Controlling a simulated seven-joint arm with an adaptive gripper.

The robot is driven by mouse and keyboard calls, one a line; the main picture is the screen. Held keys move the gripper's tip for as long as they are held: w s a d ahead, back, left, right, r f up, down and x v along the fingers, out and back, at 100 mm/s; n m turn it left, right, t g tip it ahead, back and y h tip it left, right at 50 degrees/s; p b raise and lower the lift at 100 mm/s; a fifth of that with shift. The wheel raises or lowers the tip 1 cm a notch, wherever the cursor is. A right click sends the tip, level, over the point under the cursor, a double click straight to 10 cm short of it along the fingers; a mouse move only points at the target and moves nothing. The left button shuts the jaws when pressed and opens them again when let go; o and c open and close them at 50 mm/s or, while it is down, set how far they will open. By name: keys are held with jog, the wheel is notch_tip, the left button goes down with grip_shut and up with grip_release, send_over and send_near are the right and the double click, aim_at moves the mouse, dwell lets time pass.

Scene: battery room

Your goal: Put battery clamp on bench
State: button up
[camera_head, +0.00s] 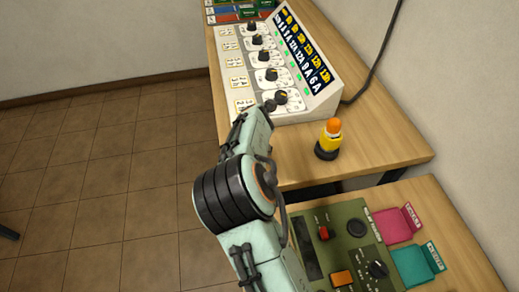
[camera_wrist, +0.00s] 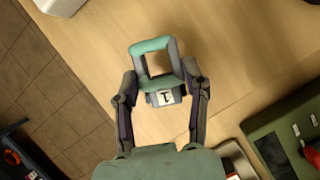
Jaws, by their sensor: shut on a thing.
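In the wrist view, the battery clamp (camera_wrist: 155,62) looks like a squared loop, part teal and part grey, with a pale tag marked with a dark character at its base. My gripper (camera_wrist: 160,88) is shut on it, with one finger on each side. The clamp is over the wooden bench (camera_wrist: 237,60); I cannot tell whether it touches the wood. In the head view the bench (camera_head: 375,140) carries a control console, and my arm hides the clamp and most of the gripper.
The sloped console (camera_head: 290,75) with black knobs stands on the bench. A yellow and orange beacon-like object (camera_head: 329,140) stands near its corner. A green device (camera_head: 345,240) and pink (camera_head: 392,225) and teal (camera_head: 417,265) holders sit on the nearer surface. Bare wood surrounds the beacon.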

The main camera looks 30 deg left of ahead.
jog(key=shift+f, duration=1.55)
jog(key=shift+f, duration=0.1)
jog(key=o, duration=1.2)
